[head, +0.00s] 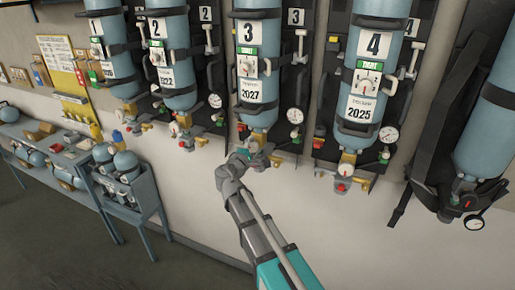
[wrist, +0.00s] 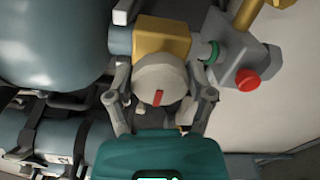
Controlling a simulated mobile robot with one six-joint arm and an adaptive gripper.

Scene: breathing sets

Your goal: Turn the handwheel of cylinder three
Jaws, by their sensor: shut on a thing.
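Cylinder three (head: 258,60) is a blue cylinder hanging upright on the wall, with a "3" plate on top and a "2027" label. Its brass valve (wrist: 161,38) sits at its lower end. The handwheel (wrist: 160,78) is a pale round knob with a red mark, seen face-on in the wrist view. My gripper (wrist: 162,97) is shut on the handwheel, with one finger on each side of it. In the head view my gripper (head: 247,155) is just below cylinder three and hides the handwheel.
A red button (wrist: 247,79) on a grey block is right of the valve. Cylinder four (head: 374,60) hangs to the right and cylinder two (head: 172,60) to the left. A gauge (head: 295,115) hangs beside cylinder three. A blue bench (head: 110,190) stands at lower left. The wall below is clear.

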